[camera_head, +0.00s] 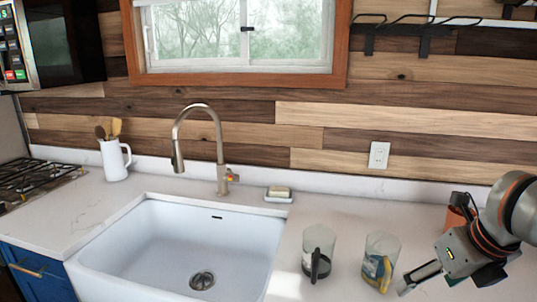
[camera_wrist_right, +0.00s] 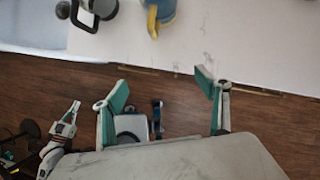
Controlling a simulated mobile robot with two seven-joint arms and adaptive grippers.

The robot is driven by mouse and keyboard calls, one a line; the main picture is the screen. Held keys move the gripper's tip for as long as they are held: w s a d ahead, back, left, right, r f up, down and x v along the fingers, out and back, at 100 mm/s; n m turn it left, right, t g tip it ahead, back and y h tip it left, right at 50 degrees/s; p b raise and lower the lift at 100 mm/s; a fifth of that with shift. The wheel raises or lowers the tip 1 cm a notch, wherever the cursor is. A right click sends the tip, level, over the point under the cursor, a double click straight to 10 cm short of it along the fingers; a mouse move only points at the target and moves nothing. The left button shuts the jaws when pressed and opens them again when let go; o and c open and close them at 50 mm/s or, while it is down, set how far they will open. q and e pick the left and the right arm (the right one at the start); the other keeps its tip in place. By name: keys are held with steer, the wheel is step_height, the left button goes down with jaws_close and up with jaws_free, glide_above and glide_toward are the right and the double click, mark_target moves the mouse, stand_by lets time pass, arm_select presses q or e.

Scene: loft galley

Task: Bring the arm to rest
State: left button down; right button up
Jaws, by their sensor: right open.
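My right gripper (camera_head: 425,275) comes in from the right in the head view, over the counter to the right of two clear containers. In the right wrist view, its two green-padded fingers (camera_wrist_right: 163,88) are spread wide with nothing between them. That view looks down past the counter's edge to the wooden floor. The left gripper does not show in the head view.
A clear container with a dark handle (camera_head: 318,250) and one with yellow and blue contents (camera_head: 381,262) stand left of the right gripper. An orange-brown object (camera_head: 456,218) is partly hidden behind the arm. The white sink (camera_head: 165,245) is further left, with a faucet (camera_head: 218,150).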

steer(key=w+a+f+m+t+y, duration=0.2)
steer(key=w+a+f+m+t, duration=0.15)
steer(key=a+f+m, duration=0.9)
steer(key=s+d+f+m+g+h, duration=0.1)
steer(key=s+d+f+m+h, duration=0.6)
steer(key=s+d+f+m, duration=0.8)
steer(key=a+f+m+t+y, duration=0.3)
steer(key=a+f+m+y, duration=0.3)
steer(key=a+f, duration=0.5)
step_height(320, 180, down, 3)
steer(key=shift+a, duration=0.4)
